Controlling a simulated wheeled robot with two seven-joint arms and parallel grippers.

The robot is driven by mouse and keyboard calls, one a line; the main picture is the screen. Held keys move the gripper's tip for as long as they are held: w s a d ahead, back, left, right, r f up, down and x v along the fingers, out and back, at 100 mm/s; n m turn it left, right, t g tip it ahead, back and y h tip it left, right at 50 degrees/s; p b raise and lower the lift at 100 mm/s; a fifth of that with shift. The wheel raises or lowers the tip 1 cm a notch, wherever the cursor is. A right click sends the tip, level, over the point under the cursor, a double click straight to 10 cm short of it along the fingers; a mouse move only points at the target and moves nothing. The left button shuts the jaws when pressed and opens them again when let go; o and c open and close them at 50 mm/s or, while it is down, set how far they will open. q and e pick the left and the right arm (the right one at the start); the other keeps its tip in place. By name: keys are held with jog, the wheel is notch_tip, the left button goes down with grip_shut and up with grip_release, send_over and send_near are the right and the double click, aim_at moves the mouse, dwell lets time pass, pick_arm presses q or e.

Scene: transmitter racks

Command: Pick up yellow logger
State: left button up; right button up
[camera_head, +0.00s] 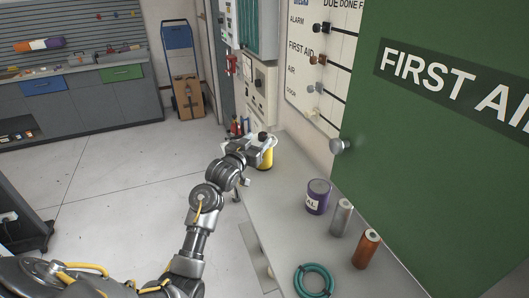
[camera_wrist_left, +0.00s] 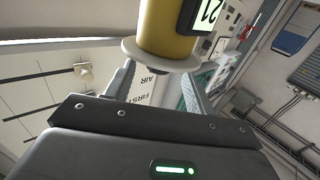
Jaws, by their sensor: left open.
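The yellow logger (camera_head: 266,157), a yellow cylinder with a dark top, stands at the far end of the grey counter, partly hidden by my left gripper (camera_head: 252,150). In the left wrist view the yellow logger (camera_wrist_left: 166,30) fills the top middle, with a dark label reading 21, a pale round flange and a small dark knob. My left gripper (camera_wrist_left: 157,84) is open there, its two fingers apart, with the flange and knob close in front of the gap. I cannot tell whether the fingers touch it. My right gripper is not in view.
On the counter (camera_head: 270,205) stand a purple can (camera_head: 317,196), a silver cylinder (camera_head: 341,217) and a copper one (camera_head: 366,249), with a teal ring (camera_head: 314,281) nearer. A green FIRST AID cabinet door (camera_head: 440,150) overhangs the right. The floor at left is clear.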

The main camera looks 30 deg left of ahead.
aim_at(260, 136)
pick_arm(q)
jog(key=shift+r+p, duration=0.3)
jog(key=shift+p, duration=0.05)
jog(key=shift+w+r+p, duration=0.25)
jog(key=shift+w+p, duration=0.1)
jog(key=shift+p, duration=0.15)
jog(key=w, duration=0.1)
jog(key=w+p, duration=0.1)
jog(key=w, duration=0.1)
jog(key=shift+w+d+f, duration=0.15)
jog(key=shift+w+f, duration=0.05)
jog(key=shift+f, duration=0.2)
jog(key=shift+w+f, duration=0.1)
jog(key=shift+w, duration=0.1)
jog(key=shift+s, duration=0.25)
jog(key=shift+c, duration=0.4)
jog(key=shift+w, duration=0.15)
jog(key=c, duration=0.7)
grip_shut()
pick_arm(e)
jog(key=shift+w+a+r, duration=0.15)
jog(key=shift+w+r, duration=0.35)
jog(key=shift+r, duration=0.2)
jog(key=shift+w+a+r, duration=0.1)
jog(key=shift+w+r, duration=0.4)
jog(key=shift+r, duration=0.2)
